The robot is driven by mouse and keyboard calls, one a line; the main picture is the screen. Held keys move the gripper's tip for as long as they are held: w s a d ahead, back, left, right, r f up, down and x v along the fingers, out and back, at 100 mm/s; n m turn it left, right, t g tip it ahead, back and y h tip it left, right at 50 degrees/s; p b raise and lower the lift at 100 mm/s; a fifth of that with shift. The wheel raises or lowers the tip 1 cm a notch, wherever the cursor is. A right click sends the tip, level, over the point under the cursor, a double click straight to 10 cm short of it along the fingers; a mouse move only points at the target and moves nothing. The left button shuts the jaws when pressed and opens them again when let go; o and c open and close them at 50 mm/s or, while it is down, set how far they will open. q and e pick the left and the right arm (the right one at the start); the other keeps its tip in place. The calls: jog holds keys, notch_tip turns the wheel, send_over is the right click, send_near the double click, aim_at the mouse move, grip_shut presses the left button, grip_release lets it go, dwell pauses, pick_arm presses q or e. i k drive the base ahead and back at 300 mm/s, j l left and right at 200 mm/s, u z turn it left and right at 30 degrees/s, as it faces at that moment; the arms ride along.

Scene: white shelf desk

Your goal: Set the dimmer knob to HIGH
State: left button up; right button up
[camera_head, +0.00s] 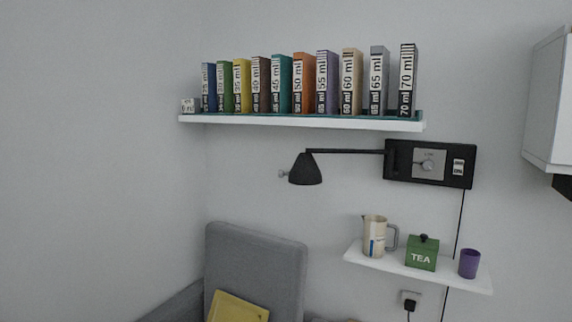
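The dimmer knob (428,165) is a small round grey knob on a light square plate (418,153). The plate sits on a black wall panel (399,174) at the right of the head view. Small marks are printed around the knob, but they are too small to read, and I cannot tell its setting. A white switch or label (458,167) is to the right of the plate. Neither of my grippers is in view.
A black lamp (306,169) reaches left from the panel on an arm. Above is a white shelf (300,121) of several labelled boxes. Below, a small shelf (390,265) holds a jug (374,236), green tea box (422,254) and purple cup (469,264). A white cabinet (548,100) is far right.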

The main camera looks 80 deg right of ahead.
aim_at(428, 164)
jog(key=z, duration=3.3)
